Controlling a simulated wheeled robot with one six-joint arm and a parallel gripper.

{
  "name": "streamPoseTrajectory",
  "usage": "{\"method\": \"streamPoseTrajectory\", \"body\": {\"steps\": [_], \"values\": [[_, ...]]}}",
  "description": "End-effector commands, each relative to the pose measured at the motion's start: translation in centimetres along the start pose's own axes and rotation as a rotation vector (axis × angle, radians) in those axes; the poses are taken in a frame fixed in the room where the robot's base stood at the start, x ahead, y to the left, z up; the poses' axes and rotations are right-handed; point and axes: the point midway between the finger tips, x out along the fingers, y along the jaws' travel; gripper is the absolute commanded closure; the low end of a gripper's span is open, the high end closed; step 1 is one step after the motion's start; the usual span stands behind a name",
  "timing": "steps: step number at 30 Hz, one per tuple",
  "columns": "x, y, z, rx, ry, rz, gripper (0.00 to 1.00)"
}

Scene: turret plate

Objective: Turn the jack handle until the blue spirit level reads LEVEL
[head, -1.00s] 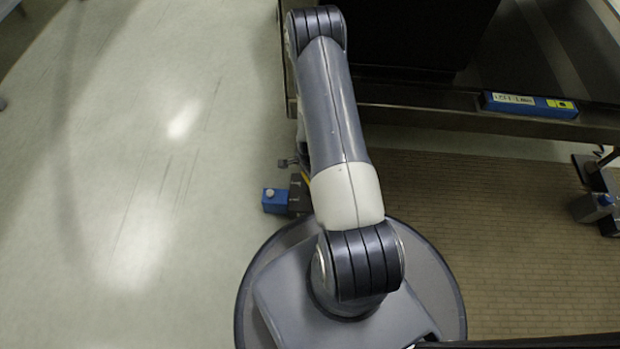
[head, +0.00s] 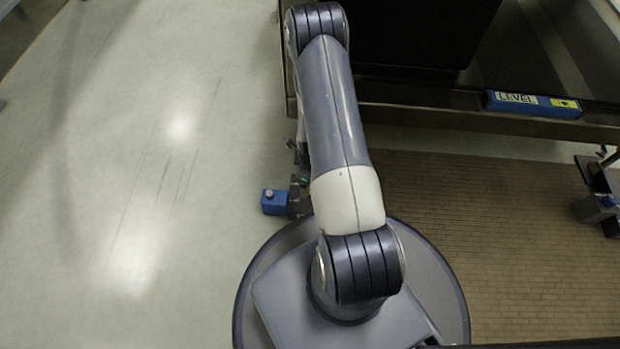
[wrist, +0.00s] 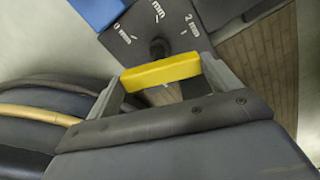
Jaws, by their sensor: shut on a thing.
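The blue spirit level (head: 533,104) lies on the dark table's near edge, right of my arm in the head view. Its pale label reads LEVEL, beside a small yellow patch. In the wrist view my gripper (wrist: 163,72) is shut on the yellow jack handle (wrist: 160,74), one finger at each end. The handle sits in front of a dark jack top (wrist: 150,28) with a dark knob and a scale marked 0 mm to 2 mm. In the head view my arm hides the gripper and handle; part of the dark jack (head: 299,196) shows.
A blue block (head: 275,202) adjoins the jack on its left. Another dark unit with a blue part (head: 600,203) stands at the far right. The dark table edge (head: 440,115) runs above a brown slatted floor (head: 480,225). The pale floor at left is clear.

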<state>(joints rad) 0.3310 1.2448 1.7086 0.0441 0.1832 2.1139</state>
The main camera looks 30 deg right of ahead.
Motion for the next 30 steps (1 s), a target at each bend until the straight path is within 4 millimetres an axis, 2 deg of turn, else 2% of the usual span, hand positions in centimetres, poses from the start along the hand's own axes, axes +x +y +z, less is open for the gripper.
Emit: {"method": "streamPoseTrajectory", "body": {"steps": [12,29,30], "values": [[-0.01,0.03,0.11,0.188,-0.001,-0.001,0.39],[-0.03,0.04,0.07,0.218,0.0,0.0,0.39],[-0.03,0.05,0.06,0.218,0.0,0.0,0.13]]}}
